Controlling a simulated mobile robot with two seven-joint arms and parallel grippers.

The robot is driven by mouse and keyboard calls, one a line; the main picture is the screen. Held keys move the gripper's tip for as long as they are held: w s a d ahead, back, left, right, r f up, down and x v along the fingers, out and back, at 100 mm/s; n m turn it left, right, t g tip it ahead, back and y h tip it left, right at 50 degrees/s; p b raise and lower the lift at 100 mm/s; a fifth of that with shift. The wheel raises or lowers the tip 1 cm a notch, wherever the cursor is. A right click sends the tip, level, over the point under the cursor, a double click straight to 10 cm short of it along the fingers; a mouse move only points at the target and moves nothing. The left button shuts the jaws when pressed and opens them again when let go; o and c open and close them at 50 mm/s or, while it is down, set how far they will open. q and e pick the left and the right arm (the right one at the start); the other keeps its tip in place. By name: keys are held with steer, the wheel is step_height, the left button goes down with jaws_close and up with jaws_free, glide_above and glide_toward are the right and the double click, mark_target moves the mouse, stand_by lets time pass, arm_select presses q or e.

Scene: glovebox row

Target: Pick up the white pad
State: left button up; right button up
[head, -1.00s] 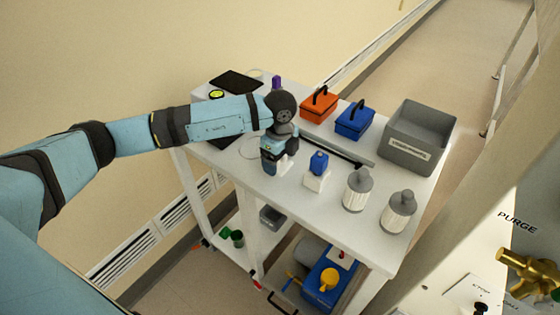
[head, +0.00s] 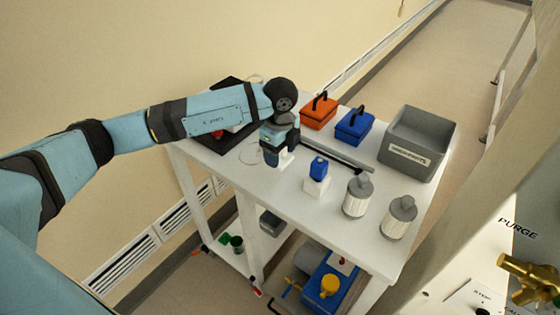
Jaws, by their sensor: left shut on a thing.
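The white pad (head: 286,161) shows as a small pale piece at the tip of my left gripper (head: 277,159), over the middle-left of the white cart top. My left gripper is shut on it, and its body hides much of the pad. I cannot tell whether the pad clears the cart top. My right gripper is not in view.
A blue-topped white item (head: 317,176) stands just right of my gripper, with two grey-topped canisters (head: 357,196) beyond. Behind are a dark rod, an orange case (head: 318,113), a blue case (head: 355,126) and a grey bin (head: 417,143). Bare cart top lies in front.

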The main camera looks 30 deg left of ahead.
arm_select(q)
step_height(320, 180, up, 16)
steer(key=shift+f, duration=0.2)
steer(key=o, duration=0.4)
steer(key=shift+c, duration=0.2)
steer(key=c, duration=0.3)
steer(key=shift+f, duration=0.1)
